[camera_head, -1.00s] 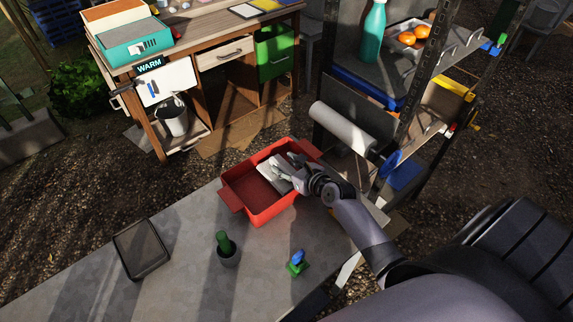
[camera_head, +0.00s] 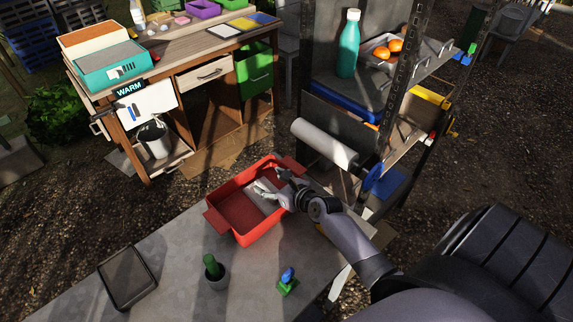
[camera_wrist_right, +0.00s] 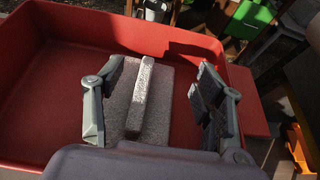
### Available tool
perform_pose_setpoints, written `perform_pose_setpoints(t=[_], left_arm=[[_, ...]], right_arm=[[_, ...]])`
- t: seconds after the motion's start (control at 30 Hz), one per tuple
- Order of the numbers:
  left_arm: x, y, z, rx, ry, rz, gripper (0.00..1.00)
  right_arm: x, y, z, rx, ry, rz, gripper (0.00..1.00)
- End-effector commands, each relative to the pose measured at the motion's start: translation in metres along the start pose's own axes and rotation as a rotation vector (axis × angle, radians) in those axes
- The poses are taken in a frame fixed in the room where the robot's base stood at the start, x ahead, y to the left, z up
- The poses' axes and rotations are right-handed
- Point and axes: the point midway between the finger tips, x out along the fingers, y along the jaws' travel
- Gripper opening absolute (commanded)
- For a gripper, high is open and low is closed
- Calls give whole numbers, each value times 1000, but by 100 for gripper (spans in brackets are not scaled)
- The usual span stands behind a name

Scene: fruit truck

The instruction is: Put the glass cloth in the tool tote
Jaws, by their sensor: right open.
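The red tool tote (camera_head: 257,231) stands on the grey table. It also shows in the right wrist view (camera_wrist_right: 38,100). The grey glass cloth (camera_wrist_right: 158,128) lies in the tote, flat with a raised ridge along its middle. In the head view the cloth (camera_head: 268,205) is partly hidden by my right gripper (camera_head: 271,184). My right gripper is open over the tote. In the right wrist view its fingers (camera_wrist_right: 162,75) stand on either side of the ridge, with gaps on both sides. My left gripper is not in view.
On the table are a dark tray (camera_head: 127,277), a potted cactus (camera_head: 213,270) and a small green and blue object (camera_head: 288,281). A rack with a white roll (camera_head: 322,142) and a teal bottle (camera_head: 348,45) stands behind, close to the tote's right side.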

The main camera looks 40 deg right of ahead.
Motion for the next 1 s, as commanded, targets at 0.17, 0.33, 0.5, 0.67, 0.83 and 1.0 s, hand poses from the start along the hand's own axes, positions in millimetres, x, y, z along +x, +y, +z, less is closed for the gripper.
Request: perform_pose_setpoints(t=[0.17,0.33,0.5,0.67,0.83,1.0], left_arm=[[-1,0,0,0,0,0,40],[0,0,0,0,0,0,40],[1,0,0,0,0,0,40],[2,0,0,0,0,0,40],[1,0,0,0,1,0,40],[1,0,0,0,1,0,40]], right_arm=[[-40,0,-3,2,2,-1,63],[-77,0,-2,3,0,-2,63],[-103,-1,-1,2,-3,-2,63],[-114,-1,0,1,-4,-2,63],[-116,-1,0,1,-4,-2,63],[-115,-1,1,1,-4,-2,63]])
